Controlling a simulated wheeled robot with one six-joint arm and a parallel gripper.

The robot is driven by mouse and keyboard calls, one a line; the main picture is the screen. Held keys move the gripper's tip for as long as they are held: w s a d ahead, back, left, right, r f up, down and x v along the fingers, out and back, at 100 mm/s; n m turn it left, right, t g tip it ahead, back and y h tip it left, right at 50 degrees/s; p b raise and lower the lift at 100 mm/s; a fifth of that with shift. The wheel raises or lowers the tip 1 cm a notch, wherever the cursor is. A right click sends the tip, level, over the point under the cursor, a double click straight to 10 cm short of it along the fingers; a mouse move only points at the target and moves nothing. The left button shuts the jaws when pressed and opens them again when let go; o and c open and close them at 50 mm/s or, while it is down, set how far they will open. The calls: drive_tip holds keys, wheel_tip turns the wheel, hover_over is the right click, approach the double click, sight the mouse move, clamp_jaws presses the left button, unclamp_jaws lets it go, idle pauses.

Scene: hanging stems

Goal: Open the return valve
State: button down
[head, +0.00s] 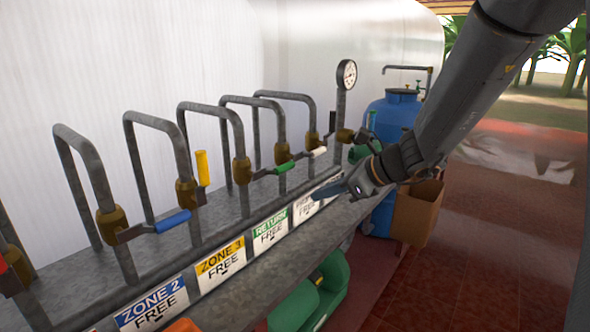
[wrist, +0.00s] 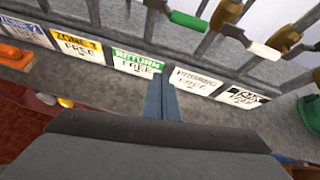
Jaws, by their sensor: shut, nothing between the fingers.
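The return valve has a brass body (head: 283,153) on a grey looped pipe and a lever with a green grip (head: 284,168). The lever sticks out sideways, across the upright pipe. Its green grip also shows at the top of the wrist view (wrist: 187,20). The green "RETURN FREE" label (head: 270,231) is on the bench front below, and in the wrist view (wrist: 138,64). My gripper (head: 332,191) is shut and empty, in front of the bench near the white label, right of and lower than the green grip. Its fingers (wrist: 163,97) are together, apart from the lever.
Neighbouring valves have a yellow grip (head: 202,168) standing upright, a blue grip (head: 173,221) and a white grip (head: 319,152) turned sideways. A pressure gauge (head: 347,75), a blue tank (head: 392,115) and a cardboard box (head: 418,212) stand beyond. Red tiled floor (head: 480,250) is open at right.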

sight(275, 170)
drive_tip(key=w+r+m, duration=0.1)
drive_tip(key=w+r+m+t, duration=0.1)
drive_tip(key=w, duration=0.1)
drive_tip(key=shift+d+r, duration=0.1)
drive_tip(key=shift+d, duration=0.1)
drive_tip(key=shift+a, duration=0.1)
drive_tip(key=w+a+f+p, duration=0.1)
drive_tip(key=w+a+p, duration=0.3)
drive_tip(key=a, duration=0.3)
drive_tip(key=shift+w, duration=0.8)
drive_tip(key=shift+b, duration=0.4)
